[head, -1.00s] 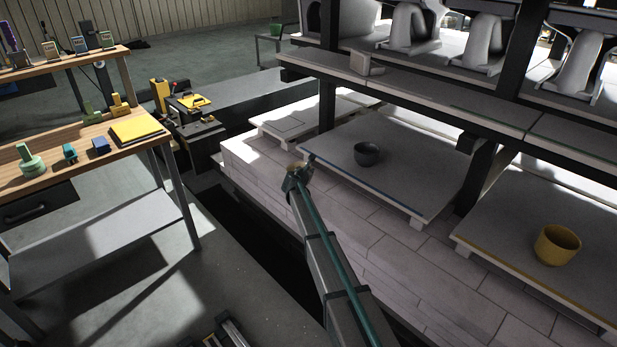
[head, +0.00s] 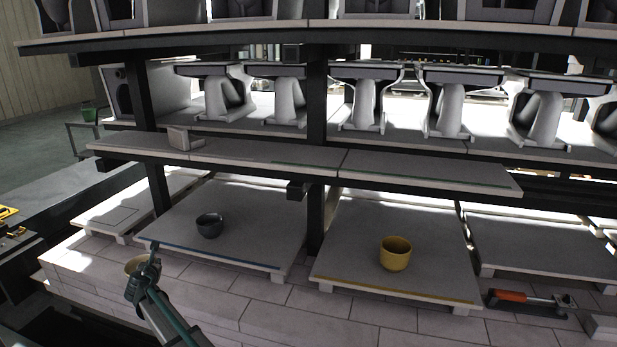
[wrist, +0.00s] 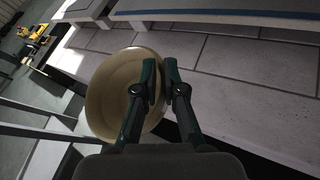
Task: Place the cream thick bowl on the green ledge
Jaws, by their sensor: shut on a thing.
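The cream thick bowl (head: 135,265) shows partly behind my gripper (head: 154,250) at the lower left of the head view. In the wrist view my gripper (wrist: 160,66) is shut on the wall of the bowl (wrist: 108,98), with one finger over its open side and the other outside. The bowl is tilted, its opening facing the wrist camera. The green ledge (head: 430,172) appears to be the middle shelf with a thin green line along it. It is above and to the right of my gripper, and its right part looks bare.
A grey block (head: 183,138) stands on the shelf's left part. Below are a dark bowl (head: 209,226) on a blue-edged slab and a yellow pot (head: 395,254) on a yellow-edged slab. Black posts (head: 316,150) support the shelves. An orange-handled tool (head: 525,298) lies at lower right.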

